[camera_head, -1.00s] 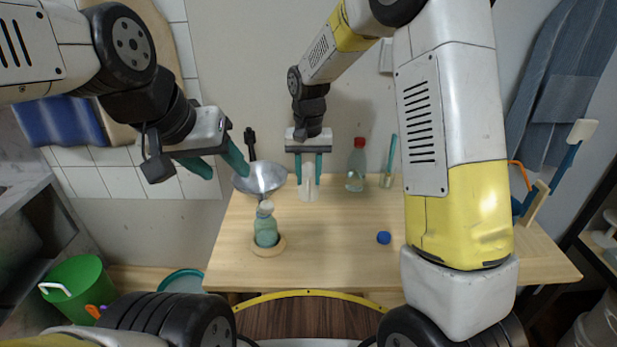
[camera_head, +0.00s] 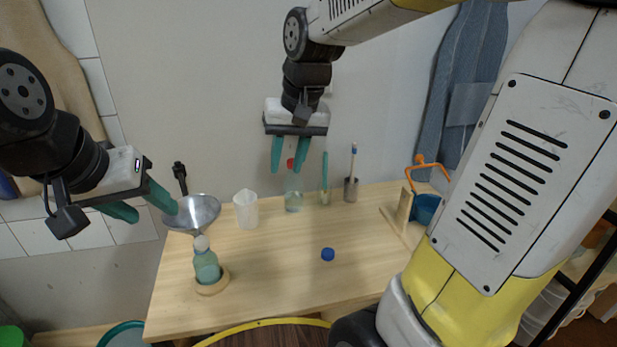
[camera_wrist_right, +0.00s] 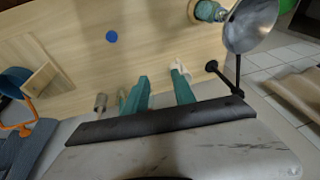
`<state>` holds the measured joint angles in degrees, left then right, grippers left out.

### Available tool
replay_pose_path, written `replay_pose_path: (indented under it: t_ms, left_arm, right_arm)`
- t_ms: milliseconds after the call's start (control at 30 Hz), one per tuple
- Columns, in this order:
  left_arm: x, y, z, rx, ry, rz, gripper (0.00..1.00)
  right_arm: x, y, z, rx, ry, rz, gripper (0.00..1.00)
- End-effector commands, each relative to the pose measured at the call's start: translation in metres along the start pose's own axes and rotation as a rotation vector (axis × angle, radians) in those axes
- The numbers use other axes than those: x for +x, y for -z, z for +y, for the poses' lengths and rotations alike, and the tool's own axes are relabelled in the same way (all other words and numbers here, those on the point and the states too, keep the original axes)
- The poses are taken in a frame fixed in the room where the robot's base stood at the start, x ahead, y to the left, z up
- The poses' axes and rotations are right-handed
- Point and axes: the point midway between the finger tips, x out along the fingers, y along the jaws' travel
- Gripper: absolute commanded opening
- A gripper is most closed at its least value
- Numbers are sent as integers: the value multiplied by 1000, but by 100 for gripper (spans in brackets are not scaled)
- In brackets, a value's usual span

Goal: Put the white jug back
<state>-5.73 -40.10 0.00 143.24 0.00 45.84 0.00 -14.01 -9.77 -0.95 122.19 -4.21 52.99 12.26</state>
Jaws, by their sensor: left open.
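The white jug (camera_head: 246,210) stands upright on the wooden table, between the metal funnel and the red-capped bottle in the head view. My right gripper (camera_head: 289,158) is open and empty. It is above and to the right of the jug, apart from it, and its fingers partly cover the red-capped bottle. In the right wrist view its two fingers (camera_wrist_right: 163,92) are spread, and a white piece that looks like the jug (camera_wrist_right: 180,66) shows partly behind one finger. My left gripper (camera_head: 142,205) is open and empty at the left, off the table's edge.
A metal funnel (camera_head: 195,212) is behind a teal bottle (camera_head: 206,263) on a wooden ring. A clear red-capped bottle (camera_head: 293,201), a tube (camera_head: 325,185) and a cup (camera_head: 350,190) line the back. A blue cap (camera_head: 328,254) lies mid-table. A wooden stand (camera_head: 402,217) is at right.

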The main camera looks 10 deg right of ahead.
Motion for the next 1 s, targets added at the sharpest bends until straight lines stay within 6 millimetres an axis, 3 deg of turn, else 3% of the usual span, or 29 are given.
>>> replay_pose_path:
  t_ms: [33, 200, 400, 600, 1000]
  left_arm:
    - [0, 0, 0, 0, 0, 0, 51]
    - [0, 0, 0, 0, 0, 0, 51]
    - [0, 0, 0, 0, 0, 0, 51]
    - [0, 0, 0, 0, 0, 0, 51]
    - [0, 0, 0, 0, 0, 0, 51]
  right_arm:
    - [-12, -14, 8, 0, 9, 38, 31]
    - [-34, -58, 25, -18, 28, 149, 31]
    - [-43, -96, 36, -34, 31, 246, 31]
    - [-43, -109, 39, -43, 29, 280, 31]
    - [-43, -109, 39, -43, 29, 280, 31]
